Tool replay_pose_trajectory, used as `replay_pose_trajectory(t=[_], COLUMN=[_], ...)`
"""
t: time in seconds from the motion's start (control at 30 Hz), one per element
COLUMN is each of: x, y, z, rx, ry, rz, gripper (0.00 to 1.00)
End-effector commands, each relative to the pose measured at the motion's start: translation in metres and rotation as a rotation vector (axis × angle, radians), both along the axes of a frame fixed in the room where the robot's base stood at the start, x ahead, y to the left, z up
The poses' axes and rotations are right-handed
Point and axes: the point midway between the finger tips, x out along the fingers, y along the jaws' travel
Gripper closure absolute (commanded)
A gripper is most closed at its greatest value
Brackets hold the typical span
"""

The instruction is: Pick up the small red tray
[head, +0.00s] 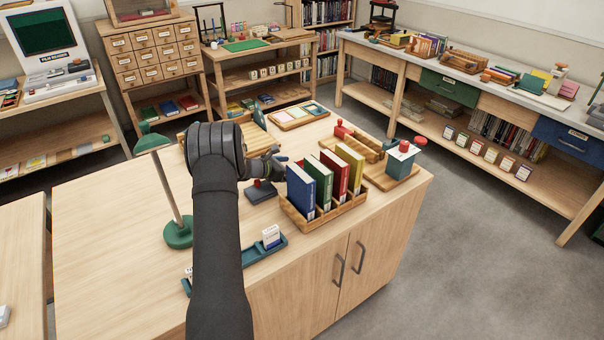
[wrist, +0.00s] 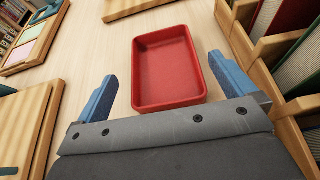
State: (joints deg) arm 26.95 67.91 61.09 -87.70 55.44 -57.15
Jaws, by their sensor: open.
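The small red tray (wrist: 166,50) lies flat and empty on the pale wood tabletop, in the middle of the wrist view. My gripper (wrist: 162,72) is open, with one blue finger on each side of the tray's near part. No contact with the tray shows, and nothing is between the fingers but the tray. In the head view my gripper (head: 277,165) is low over the table, just left of the book rack. I cannot make out the tray there; it seems hidden by the books and the gripper.
A wooden rack (head: 328,216) of upright books stands close on the right; its edge (wrist: 270,49) is near my right finger. A wooden board (wrist: 26,112) lies to the left. A green lamp (head: 178,233) and a blue tray (head: 262,250) stand nearer the front.

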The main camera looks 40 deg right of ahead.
Motion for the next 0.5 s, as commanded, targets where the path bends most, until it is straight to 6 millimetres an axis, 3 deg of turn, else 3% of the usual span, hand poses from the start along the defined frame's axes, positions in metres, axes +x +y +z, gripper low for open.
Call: replay_pose_trajectory(t=[0.23,0.5], x=[-0.003,-0.002], y=[-0.034,-0.040], z=[-0.015,-0.017], rx=[0.000,0.000], ry=[0.001,0.000], rz=[-0.003,-0.001], gripper=[0.00,0.00])
